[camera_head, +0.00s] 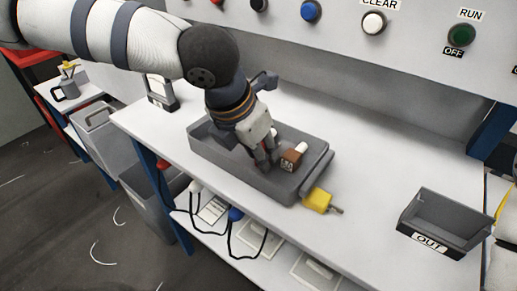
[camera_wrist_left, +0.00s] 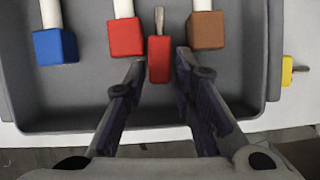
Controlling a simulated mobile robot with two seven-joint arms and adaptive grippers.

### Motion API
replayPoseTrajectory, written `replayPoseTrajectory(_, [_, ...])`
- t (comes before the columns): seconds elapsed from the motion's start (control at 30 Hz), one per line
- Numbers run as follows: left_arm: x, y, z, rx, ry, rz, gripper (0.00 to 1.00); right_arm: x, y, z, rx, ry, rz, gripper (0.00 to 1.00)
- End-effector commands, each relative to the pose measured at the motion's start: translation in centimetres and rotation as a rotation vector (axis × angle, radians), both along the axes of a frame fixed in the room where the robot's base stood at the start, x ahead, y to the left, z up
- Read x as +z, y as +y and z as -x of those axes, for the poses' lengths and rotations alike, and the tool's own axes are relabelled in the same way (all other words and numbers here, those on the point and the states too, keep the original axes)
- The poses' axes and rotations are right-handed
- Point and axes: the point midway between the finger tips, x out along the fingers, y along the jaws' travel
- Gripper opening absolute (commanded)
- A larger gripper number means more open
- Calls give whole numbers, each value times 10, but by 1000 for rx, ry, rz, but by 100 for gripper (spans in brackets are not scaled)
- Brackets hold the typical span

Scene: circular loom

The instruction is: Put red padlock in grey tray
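The red padlock (camera_wrist_left: 159,62), a small red block with a grey metal stem, shows in the left wrist view inside the grey tray (camera_head: 222,157). My left gripper (camera_head: 265,166) reaches down into this tray. In the left wrist view its fingertips (camera_wrist_left: 162,62) stand on either side of the red padlock, with a narrow gap at each side, so it looks open around it. In the head view the gripper hides the padlock. My right gripper is not in view.
The tray also holds a blue block (camera_wrist_left: 55,46), a larger red block (camera_wrist_left: 126,38) and a brown block (camera_wrist_left: 206,30), each with a white stem. A yellow padlock (camera_head: 317,201) lies outside by the tray's edge. A dark bin marked OUT (camera_head: 428,241) stands right; table between is clear.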

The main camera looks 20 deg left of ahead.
Motion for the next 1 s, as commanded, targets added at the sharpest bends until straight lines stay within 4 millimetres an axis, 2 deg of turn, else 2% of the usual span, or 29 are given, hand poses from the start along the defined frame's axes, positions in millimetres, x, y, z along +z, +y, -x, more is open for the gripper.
replayPoseTrajectory(0.23, [2, 0, 0, 1, -1, 1, 25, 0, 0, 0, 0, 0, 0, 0])
replayPoseTrajectory(0.33, [11, 1, 2, 1, -3, 2, 25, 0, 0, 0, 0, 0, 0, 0])
replayPoseTrajectory(0.73, [90, 14, 32, 1, -4, 2, 25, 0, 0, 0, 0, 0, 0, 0])
replayPoseTrajectory(0.9, [109, 18, 40, 1, -2, 0, 25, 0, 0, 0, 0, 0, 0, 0])
replayPoseTrajectory(1.0, [114, 19, 42, 0, 0, 1, 25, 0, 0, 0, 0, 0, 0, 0])
